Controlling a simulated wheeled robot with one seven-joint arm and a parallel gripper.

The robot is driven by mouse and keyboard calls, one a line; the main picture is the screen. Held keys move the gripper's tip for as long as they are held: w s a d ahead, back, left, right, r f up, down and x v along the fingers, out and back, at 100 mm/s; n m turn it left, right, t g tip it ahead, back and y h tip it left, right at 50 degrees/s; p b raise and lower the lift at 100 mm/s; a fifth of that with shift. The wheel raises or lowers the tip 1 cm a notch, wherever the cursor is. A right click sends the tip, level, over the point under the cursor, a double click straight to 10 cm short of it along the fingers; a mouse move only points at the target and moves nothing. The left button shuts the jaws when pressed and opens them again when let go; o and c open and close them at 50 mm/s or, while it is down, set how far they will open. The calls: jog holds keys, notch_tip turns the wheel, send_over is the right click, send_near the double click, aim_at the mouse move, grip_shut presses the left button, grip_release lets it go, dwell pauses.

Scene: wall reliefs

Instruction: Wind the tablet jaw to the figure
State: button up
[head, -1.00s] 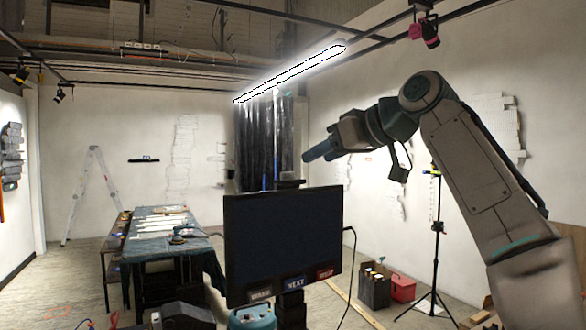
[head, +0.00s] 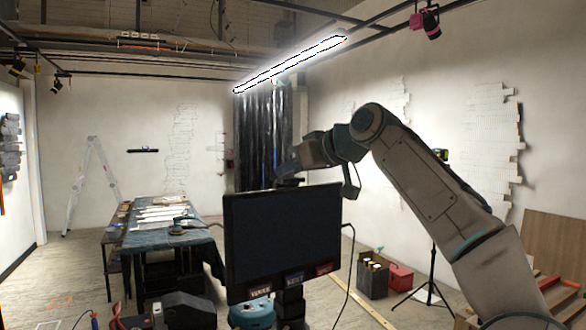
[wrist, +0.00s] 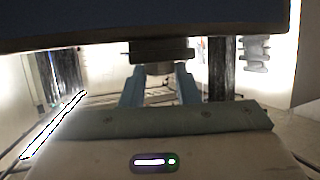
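The tablet (head: 284,235) is a dark, blank screen standing upright in front of me, with labelled tabs along its lower edge. A small dark jaw block (head: 289,183) sits at its top edge. My gripper (head: 287,168) is at the tablet's top edge, just above and behind the block; the fingertips are hard to make out there. In the wrist view, two blue fingers (wrist: 160,80) stand apart with a gap between them. The dark block (wrist: 160,48) is just beyond their tips, with a narrower grey part between them. I cannot tell whether they touch it.
A cloth-covered table (head: 160,238) stands at left behind the tablet, with a stepladder (head: 92,185) beyond it. A tripod (head: 432,240), a red box (head: 400,278) and a dark crate (head: 373,276) are at right. Wall reliefs (head: 492,145) hang on the right wall.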

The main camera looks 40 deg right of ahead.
jog(key=shift+c, duration=0.9)
jog(key=shift+f+m+h+b, duration=0.2)
jog(key=shift+m+h+b, duration=0.1)
jog(key=shift+b, duration=0.4)
jog(key=h+b, duration=0.1)
jog(key=m+h+b, duration=0.1)
jog(key=b, duration=0.1)
jog(key=shift+a+f+m, duration=0.15)
jog(key=shift+a+m, duration=0.1)
jog(key=shift+m, duration=0.05)
jog(key=m+h+b, duration=0.1)
jog(key=h+b, duration=0.1)
jog(key=shift+a+m+b, duration=0.15)
jog(key=shift+m+b, duration=0.25)
jog(key=shift+w+a+r+m+g+h+b, duration=0.1)
jog(key=shift+r+m+g+h+b, duration=0.25)
jog(key=shift+m+h+b, duration=0.4)
jog(key=shift+m+h, duration=0.35)
jog(key=shift+h, duration=0.2)
jog(key=o, duration=1)
